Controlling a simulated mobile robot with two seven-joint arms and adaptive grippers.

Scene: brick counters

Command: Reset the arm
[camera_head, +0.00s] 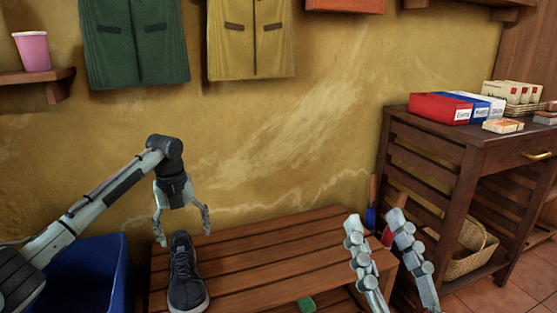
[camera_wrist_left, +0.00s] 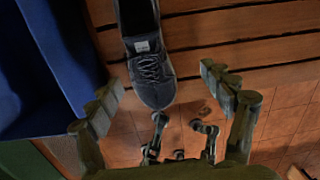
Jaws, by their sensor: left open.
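My left gripper (camera_head: 183,236) hangs fingers-down over the left part of the slatted wooden bench (camera_head: 270,251). Its two fingers are spread apart with nothing between them. A dark grey lace-up shoe (camera_head: 186,288) lies on the bench just below and in front of it. In the left wrist view the shoe (camera_wrist_left: 152,68) shows beyond the open fingers (camera_wrist_left: 165,85), not gripped. My right gripper (camera_head: 376,218) is at the lower right, in front of the bench's right end.
A blue bin (camera_head: 92,270) stands left of the bench. A wooden cabinet (camera_head: 455,165) with boxes on top and a wicker basket (camera_head: 470,250) inside is at the right. Garments (camera_head: 134,45) hang on the wall. A pink cup (camera_head: 33,52) is on a shelf. The bench's middle is clear.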

